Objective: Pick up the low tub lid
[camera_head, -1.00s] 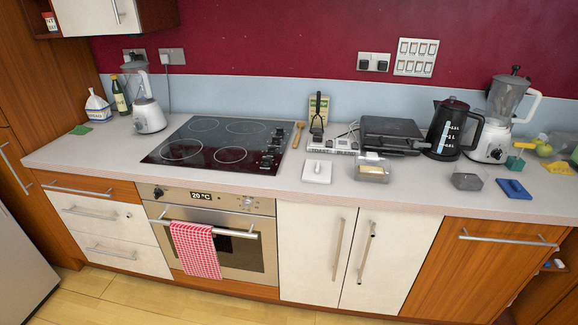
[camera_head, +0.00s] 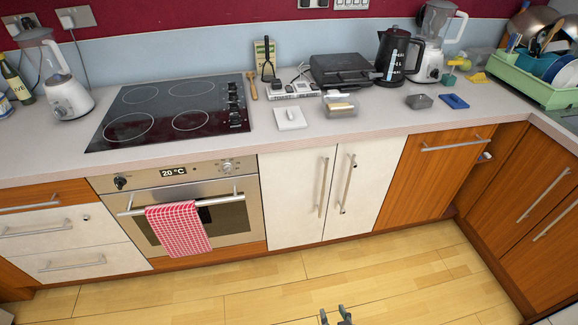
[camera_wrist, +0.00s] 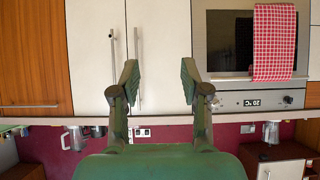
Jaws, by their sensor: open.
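A white square lid (camera_head: 291,118) with a small raised grip lies flat on the worktop, right of the hob. A blue lid (camera_head: 454,101) with a raised grip lies further right, beside a low grey tub (camera_head: 419,102). I cannot tell for sure which of the two is the low tub lid. My gripper (camera_head: 337,315) shows only at the bottom edge of the head view, over the floor and well short of the counter. In the wrist view my gripper (camera_wrist: 160,78) is open and empty, its fingers wide apart. No lid is discernible there.
A clear tub (camera_head: 340,106) stands between the two lids. Behind are a black grill (camera_head: 350,69), a kettle (camera_head: 393,58) and a blender (camera_head: 434,45). A green dish rack (camera_head: 520,78) fills the right corner. The floor (camera_head: 290,290) before the cupboards is clear.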

